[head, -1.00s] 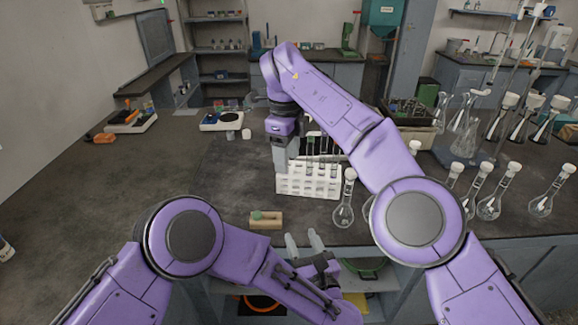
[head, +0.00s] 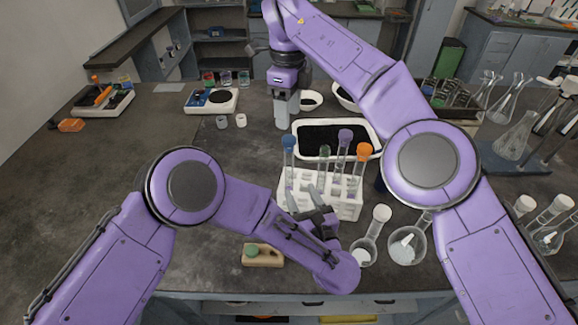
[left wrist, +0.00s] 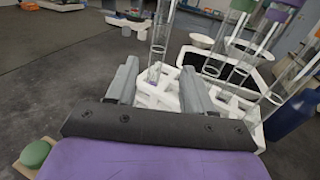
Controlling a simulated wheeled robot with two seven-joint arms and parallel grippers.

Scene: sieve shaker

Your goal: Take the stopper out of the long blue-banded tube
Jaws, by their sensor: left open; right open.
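A white rack (head: 348,208) stands on the bench with stoppered tubes upright in it. The leftmost tube (head: 289,166) has a blue stopper (head: 288,142); others have green (head: 324,152), purple (head: 345,135) and orange (head: 364,150) stoppers. I cannot make out a blue band on any tube. My left gripper (head: 304,197) is open and empty at the rack's front. In the left wrist view the leftmost tube (left wrist: 160,42) rises beyond and between its fingers, apart from them, its top cut off. My right gripper (head: 287,108) is open, pointing down behind the rack.
A black-lined white tray (head: 378,153) lies behind the rack. Flasks (head: 407,246) stand right of it. A wooden block with a green knob (head: 263,257) lies in front. A dark blue object (left wrist: 292,116) is right of the rack. The bench at left is mostly clear.

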